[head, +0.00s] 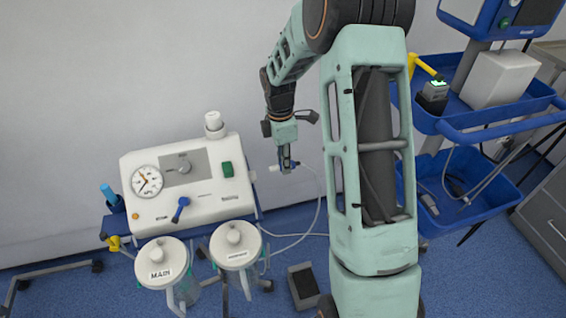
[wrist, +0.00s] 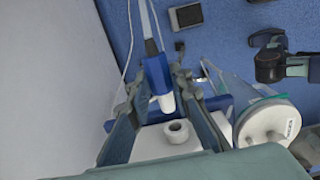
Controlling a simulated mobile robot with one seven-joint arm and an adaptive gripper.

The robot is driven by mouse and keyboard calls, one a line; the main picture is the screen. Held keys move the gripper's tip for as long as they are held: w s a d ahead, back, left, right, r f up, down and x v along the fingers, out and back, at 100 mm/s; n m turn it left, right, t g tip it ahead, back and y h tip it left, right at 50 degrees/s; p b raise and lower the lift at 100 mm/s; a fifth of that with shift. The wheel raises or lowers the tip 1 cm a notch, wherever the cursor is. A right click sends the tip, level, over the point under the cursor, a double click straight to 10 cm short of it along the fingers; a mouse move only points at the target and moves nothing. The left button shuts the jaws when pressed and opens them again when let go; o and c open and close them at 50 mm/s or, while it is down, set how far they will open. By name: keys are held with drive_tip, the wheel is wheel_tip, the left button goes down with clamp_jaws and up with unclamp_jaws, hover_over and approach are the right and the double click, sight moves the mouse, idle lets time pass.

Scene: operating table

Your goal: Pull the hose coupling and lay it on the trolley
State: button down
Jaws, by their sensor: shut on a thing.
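My gripper (head: 286,163) is shut on the hose coupling and holds it in the air, right of the suction unit (head: 220,205). In the wrist view the coupling (wrist: 156,72) is a blue body with a white tip, between my fingers (wrist: 157,88). In the head view its white end (head: 275,168) points left. A pale hose (head: 318,205) hangs from its other side. The unit's round white port (head: 213,122) stands on its top and is empty; it also shows in the wrist view (wrist: 177,130), apart from the coupling. The blue trolley (head: 480,134) is at the right.
Two lidded canisters (head: 165,262) (head: 236,243) hang at the unit's front. A dark pedal (head: 303,285) lies on the floor. The trolley carries a white box (head: 497,78), a small dark device (head: 432,95) and a lower basket (head: 465,205). The wall is close behind my gripper.

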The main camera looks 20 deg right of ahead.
drive_tip(key=shift+d+r+p, duration=0.25)
drive_tip(key=shift+r+p, duration=0.5)
drive_tip(key=shift+r, duration=0.25)
drive_tip(key=shift+d+r+p, duration=0.3)
drive_tip(key=shift+r+p, duration=0.45)
drive_tip(key=shift+r, duration=0.25)
drive_tip(key=shift+d+r+p, duration=0.25)
drive_tip(key=shift+r+p, duration=0.5)
drive_tip(key=shift+r, duration=0.25)
drive_tip(key=shift+s+a+r+m, duration=0.1)
drive_tip(key=shift+a+r+m, duration=0.05)
drive_tip(key=shift+r+m, duration=0.3)
drive_tip(key=s+a+r+m+p, duration=0.3)
drive_tip(key=s+r+m+p, duration=0.1)
drive_tip(key=r+m+p, duration=0.3)
drive_tip(key=s+a+r+m+p, duration=0.3)
drive_tip(key=r+m+p, duration=0.5)
drive_tip(key=r+m, duration=0.2)
drive_tip(key=shift+s+g+y, duration=0.3)
drive_tip(key=shift+s, duration=0.05)
drive_tip(key=shift+s+f, duration=0.1)
